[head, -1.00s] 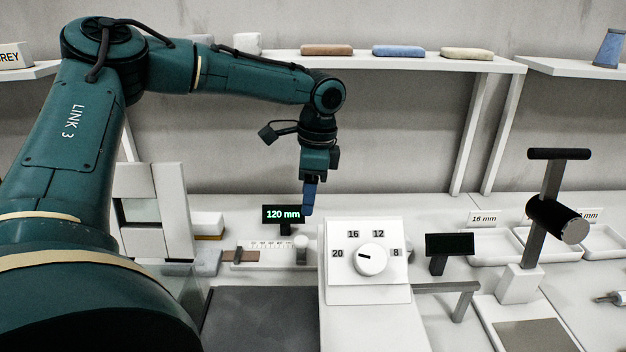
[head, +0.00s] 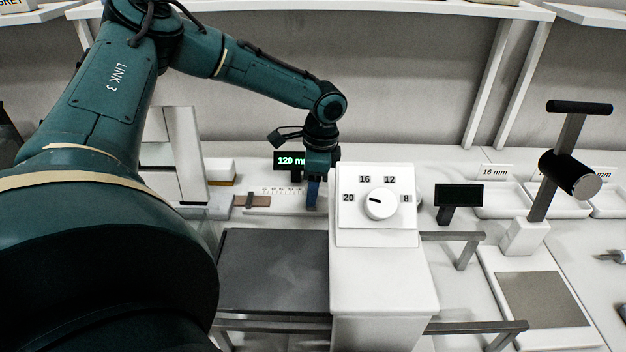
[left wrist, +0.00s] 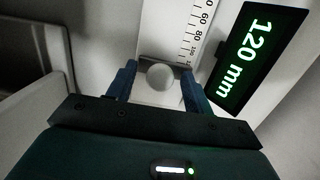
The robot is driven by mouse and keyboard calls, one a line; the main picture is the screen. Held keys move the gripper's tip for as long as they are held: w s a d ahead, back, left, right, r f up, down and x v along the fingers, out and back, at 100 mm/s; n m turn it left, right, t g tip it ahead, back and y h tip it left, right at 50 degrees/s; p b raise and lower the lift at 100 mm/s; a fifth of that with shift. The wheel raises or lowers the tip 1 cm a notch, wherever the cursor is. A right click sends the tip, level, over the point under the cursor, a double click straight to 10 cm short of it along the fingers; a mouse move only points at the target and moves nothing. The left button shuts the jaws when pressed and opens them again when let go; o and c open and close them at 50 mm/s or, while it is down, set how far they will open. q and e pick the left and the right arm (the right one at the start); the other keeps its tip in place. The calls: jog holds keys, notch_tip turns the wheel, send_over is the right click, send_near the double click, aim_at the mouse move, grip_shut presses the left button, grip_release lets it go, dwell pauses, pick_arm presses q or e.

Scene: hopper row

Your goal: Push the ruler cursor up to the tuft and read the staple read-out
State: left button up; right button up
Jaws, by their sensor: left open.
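The staple read-out (head: 289,160) is lit green; my gripper partly covers it in the head view, but the left wrist view shows it whole as 120 mm (left wrist: 252,57). The white ruler (head: 279,192) lies below it. A brown piece, seemingly the tuft (head: 252,201), lies at the ruler's left end. The cursor's round pale knob (left wrist: 160,76) sits by the 100 end of the scale; in the head view my gripper hides it. My left gripper (head: 313,201) points down with its blue fingers open, one on each side of the knob. Contact cannot be told. My right gripper is out of view.
A white box with a dial (head: 381,204) stands just right of my left gripper. A dark display (head: 459,195) and a lever with a black roller (head: 569,174) are further right. A dark grey plate (head: 272,270) lies in front of the ruler. An upright white stand (head: 185,150) is left.

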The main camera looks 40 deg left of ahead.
pick_arm(q)
jog(key=shift+c, duration=0.3)
jog(key=c, duration=0.9)
jog(key=shift+c, duration=0.2)
